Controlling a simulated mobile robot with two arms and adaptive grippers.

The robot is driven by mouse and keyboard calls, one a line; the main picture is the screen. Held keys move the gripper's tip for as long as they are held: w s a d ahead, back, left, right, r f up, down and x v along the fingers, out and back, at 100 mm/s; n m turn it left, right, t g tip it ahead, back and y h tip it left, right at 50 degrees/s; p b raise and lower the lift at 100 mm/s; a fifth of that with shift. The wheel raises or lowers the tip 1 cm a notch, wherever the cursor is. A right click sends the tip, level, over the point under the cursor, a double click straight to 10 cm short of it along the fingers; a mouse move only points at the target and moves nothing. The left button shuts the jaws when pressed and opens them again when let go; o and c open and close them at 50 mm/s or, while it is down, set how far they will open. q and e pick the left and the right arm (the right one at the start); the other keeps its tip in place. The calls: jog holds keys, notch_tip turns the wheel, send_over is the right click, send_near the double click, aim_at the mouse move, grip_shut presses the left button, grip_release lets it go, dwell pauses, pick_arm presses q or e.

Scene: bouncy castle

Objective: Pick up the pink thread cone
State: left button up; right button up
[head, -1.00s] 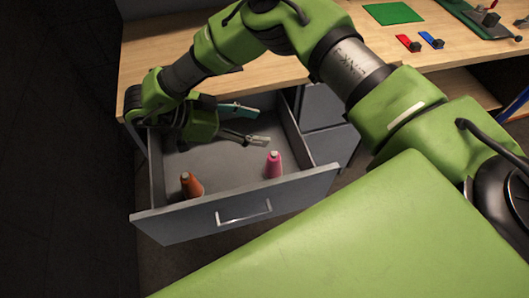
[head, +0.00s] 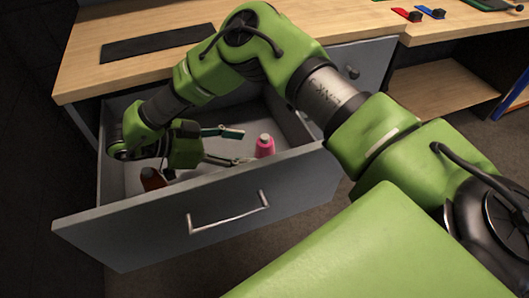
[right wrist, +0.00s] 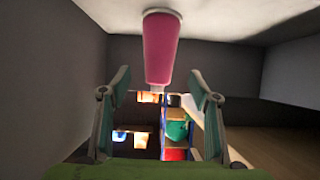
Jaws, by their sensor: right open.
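The pink thread cone (head: 265,146) stands upright in the open grey drawer (head: 200,190), near its right end. My right gripper (head: 238,146) is inside the drawer, just left of the cone, its fingers open and pointing toward it. In the right wrist view the pink cone (right wrist: 161,48) shows ahead of the two open fingers (right wrist: 160,95), centred sideways between them; nothing is held. My left gripper is not in view.
The drawer's front panel with its handle (head: 229,213) stands between my body and the cones. The wooden desk top (head: 80,70) lies above and behind the drawer, with a dark flat mat (head: 150,43) on it. Red (head: 406,14) and blue pieces lie at the far right.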

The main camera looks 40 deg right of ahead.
aim_at(256, 149)
jog(key=b+x, duration=0.1)
jog(key=x, duration=0.6)
jog(key=shift+s+d, duration=0.15)
jog(key=shift+d, duration=0.1)
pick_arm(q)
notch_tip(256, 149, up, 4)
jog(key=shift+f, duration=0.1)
pick_arm(e)
jog(key=c, duration=1.4)
